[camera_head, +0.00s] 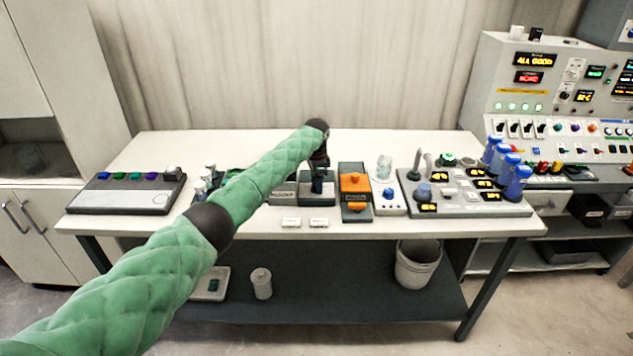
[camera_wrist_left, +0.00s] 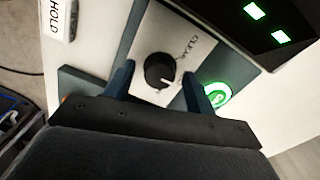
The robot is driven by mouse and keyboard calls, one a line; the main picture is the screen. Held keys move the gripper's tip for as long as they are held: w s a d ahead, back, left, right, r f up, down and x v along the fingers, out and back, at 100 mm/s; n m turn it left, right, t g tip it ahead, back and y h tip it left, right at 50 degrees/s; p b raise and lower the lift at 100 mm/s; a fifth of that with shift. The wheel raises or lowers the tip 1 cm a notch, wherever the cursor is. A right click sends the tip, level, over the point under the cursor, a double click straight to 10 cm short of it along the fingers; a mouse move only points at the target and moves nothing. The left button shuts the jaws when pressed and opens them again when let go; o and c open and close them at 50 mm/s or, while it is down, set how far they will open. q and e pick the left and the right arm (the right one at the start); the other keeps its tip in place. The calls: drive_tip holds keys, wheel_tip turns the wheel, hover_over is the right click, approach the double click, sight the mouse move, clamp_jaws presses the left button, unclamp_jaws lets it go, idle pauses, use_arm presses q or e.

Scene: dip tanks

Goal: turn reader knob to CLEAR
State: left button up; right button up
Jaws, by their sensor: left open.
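The reader knob (camera_wrist_left: 159,71) is a round black knob on a pale plate (camera_wrist_left: 150,28) in the left wrist view. A white mark shows at its lower right edge. The word CLEAR is printed up and to the right of it, and the mark does not point at that word. My left gripper (camera_wrist_left: 158,75) is open, with one finger on each side of the knob and a gap showing on both sides. In the head view, my left gripper (camera_head: 319,162) is over the reader (camera_head: 317,202) at mid-table and hides its knob. My right gripper is not in view.
A green-lit ring (camera_wrist_left: 217,95) lies close to the right finger. A HOLD tag (camera_wrist_left: 60,18) is at upper left. An orange-and-dark unit (camera_head: 355,183) stands right of the reader. Two small white tags lie in front. A bottle panel (camera_head: 452,208) is farther right.

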use_arm(q)
drive_tip(key=shift+c, duration=0.5)
drive_tip(key=c, duration=0.9)
drive_tip(key=shift+n, duration=0.3)
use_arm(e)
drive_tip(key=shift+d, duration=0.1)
use_arm(q)
drive_tip(key=shift+r+n+p, duration=0.1)
drive_tip(key=shift+n+p, duration=0.45)
drive_tip(key=shift+n, duration=0.85)
drive_tip(key=n+p, duration=0.2)
drive_tip(key=n, duration=0.3)
drive_tip(key=shift+p, duration=0.3)
drive_tip(key=shift+n+p, duration=0.65)
drive_tip(key=shift+n, duration=1.15)
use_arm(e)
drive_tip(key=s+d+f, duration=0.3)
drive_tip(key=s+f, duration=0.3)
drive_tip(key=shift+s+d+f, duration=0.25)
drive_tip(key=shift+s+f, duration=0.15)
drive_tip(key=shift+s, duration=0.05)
